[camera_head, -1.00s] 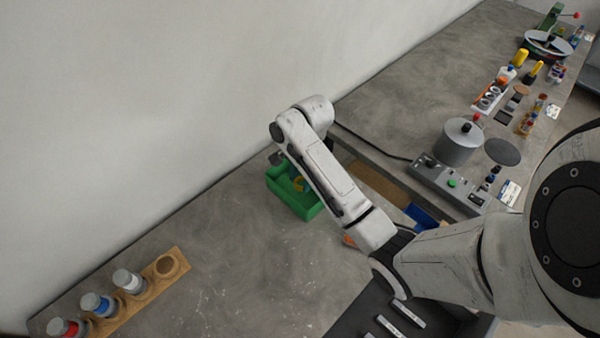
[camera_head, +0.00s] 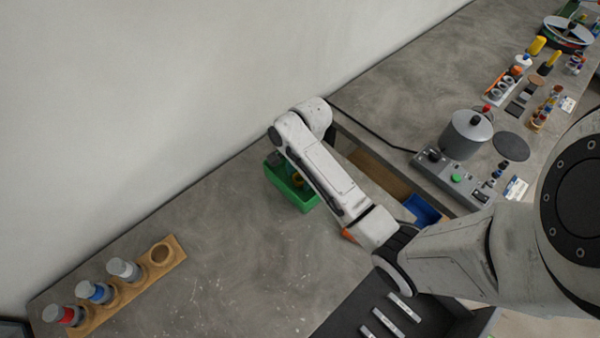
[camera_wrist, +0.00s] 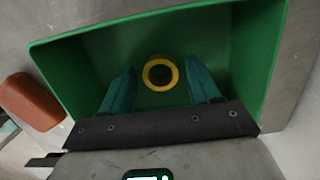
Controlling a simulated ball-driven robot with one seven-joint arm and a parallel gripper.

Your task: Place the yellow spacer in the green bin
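The yellow spacer (camera_wrist: 160,73) is a ring inside the green bin (camera_wrist: 265,50), near the middle in the wrist view. It appears to lie on the bin floor, though its exact height is hard to tell. My gripper (camera_wrist: 160,66) is over the bin with its two teal fingers spread, one on each side of the spacer, with visible gaps to it. In the head view the green bin (camera_head: 287,196) stands on the bench by the wall, partly hidden behind my forearm. A small yellow patch shows inside it there, and my fingers are mostly hidden.
An orange object (camera_wrist: 31,101) lies just outside the bin; orange also shows beside my arm (camera_head: 347,234). A wooden rack (camera_head: 160,255) with several capped cylinders is at lower left. A blue bin (camera_head: 421,209) is to the right.

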